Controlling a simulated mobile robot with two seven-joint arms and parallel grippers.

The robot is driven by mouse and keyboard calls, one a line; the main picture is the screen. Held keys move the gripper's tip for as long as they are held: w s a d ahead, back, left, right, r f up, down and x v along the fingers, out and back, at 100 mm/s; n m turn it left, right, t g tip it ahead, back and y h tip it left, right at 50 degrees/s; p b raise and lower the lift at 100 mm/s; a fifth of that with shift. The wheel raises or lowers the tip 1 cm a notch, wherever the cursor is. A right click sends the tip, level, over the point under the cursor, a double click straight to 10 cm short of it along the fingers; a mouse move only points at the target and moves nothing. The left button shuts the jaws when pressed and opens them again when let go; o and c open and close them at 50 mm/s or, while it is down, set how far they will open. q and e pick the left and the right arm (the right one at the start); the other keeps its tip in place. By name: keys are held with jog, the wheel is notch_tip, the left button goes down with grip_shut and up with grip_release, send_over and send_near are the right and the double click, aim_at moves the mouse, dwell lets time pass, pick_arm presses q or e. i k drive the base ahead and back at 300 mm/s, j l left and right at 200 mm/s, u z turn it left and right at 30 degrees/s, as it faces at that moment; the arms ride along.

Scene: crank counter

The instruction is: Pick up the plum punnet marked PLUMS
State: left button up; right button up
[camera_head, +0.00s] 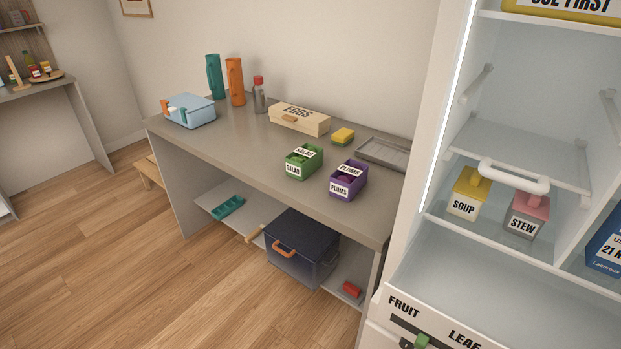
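The plum punnet (335,187) is a small purple open box with white labels reading PLUMS. It stands upright on the grey counter (225,140), toward its right front edge. A green punnet (291,171) marked SALAD stands just to its left, with a small gap between them. Neither of my grippers shows in the head view, and nothing is touching the plum punnet.
The EGGS box (313,123), a yellow sponge (342,137) and a grey tray (381,154) sit behind the punnets. A light blue box (197,113) stands at the counter's left. The open fridge (408,175) stands close on the right. Wooden floor (130,260) lies clear in front.

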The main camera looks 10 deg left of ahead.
aim_at(348, 180)
jog(key=i+j+z, duration=0.2)
jog(key=z, duration=0.15)
jog(key=i+j+z, duration=0.2)
jog(key=j+z, duration=0.15)
jog(key=i+j+z, duration=0.1)
jog(key=j+z, duration=0.25)
